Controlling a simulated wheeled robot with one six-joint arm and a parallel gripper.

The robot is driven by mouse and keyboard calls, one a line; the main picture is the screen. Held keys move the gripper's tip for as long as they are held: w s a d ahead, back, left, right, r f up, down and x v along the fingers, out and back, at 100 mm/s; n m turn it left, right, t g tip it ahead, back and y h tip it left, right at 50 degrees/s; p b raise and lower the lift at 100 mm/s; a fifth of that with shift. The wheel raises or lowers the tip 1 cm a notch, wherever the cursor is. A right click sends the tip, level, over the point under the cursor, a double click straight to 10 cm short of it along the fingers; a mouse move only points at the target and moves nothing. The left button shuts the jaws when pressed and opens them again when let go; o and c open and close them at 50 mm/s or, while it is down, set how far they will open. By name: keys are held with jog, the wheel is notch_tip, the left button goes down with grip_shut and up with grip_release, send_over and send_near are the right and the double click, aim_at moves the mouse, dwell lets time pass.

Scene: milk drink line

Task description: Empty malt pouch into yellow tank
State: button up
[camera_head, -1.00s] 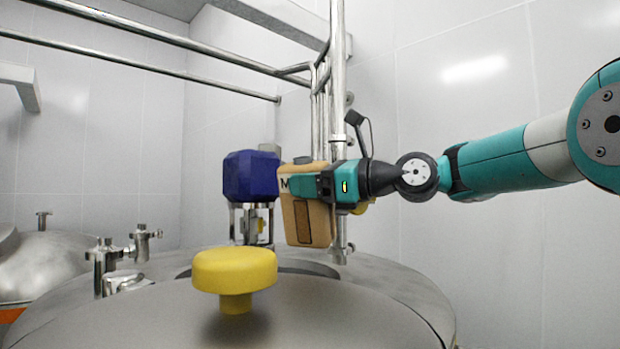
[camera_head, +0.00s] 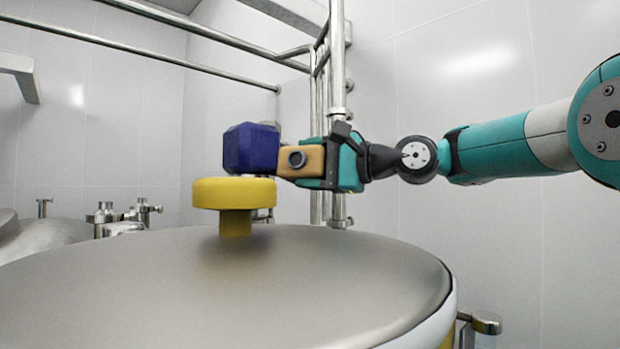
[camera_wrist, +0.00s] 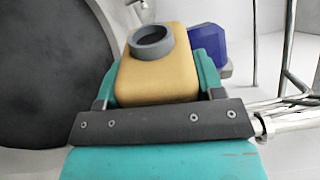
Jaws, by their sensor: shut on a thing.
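My gripper (camera_head: 338,165) is shut on the tan malt pouch (camera_head: 314,163), above the far part of the tank top. The pouch lies tipped over, its round grey spout facing the head camera. In the wrist view the pouch (camera_wrist: 157,83) sits between the teal fingers, its grey spout ring at the top. The tank (camera_head: 250,290) has a broad steel top with a yellow knob (camera_head: 235,193) and a yellow band at its lower right. In the head view the tank's opening is hidden. Whether anything flows from the spout cannot be told.
A dark blue block-shaped unit (camera_head: 250,148) stands just left of the pouch. Vertical steel pipes (camera_head: 337,60) run close behind my gripper. Steel fittings (camera_head: 125,217) and another vessel stand at the left. A large dark round area (camera_wrist: 50,70) fills the wrist view's left.

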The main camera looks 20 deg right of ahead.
jog(key=f+n+b, duration=0.1)
jog(key=n+b, duration=0.1)
jog(key=b, duration=0.1)
jog(key=shift+f, duration=0.25)
jog(key=n+b, duration=0.1)
jog(key=f+n+b, duration=0.1)
jog(key=n+b, duration=0.1)
jog(key=shift+n, duration=0.3)
jog(key=n+b, duration=0.1)
jog(key=n, duration=0.1)
jog(key=shift+f+n+b, duration=0.2)
jog(key=shift+n+b, duration=0.1)
jog(key=shift+b, duration=0.1)
jog(key=shift+n, duration=0.5)
dwell(1.2)
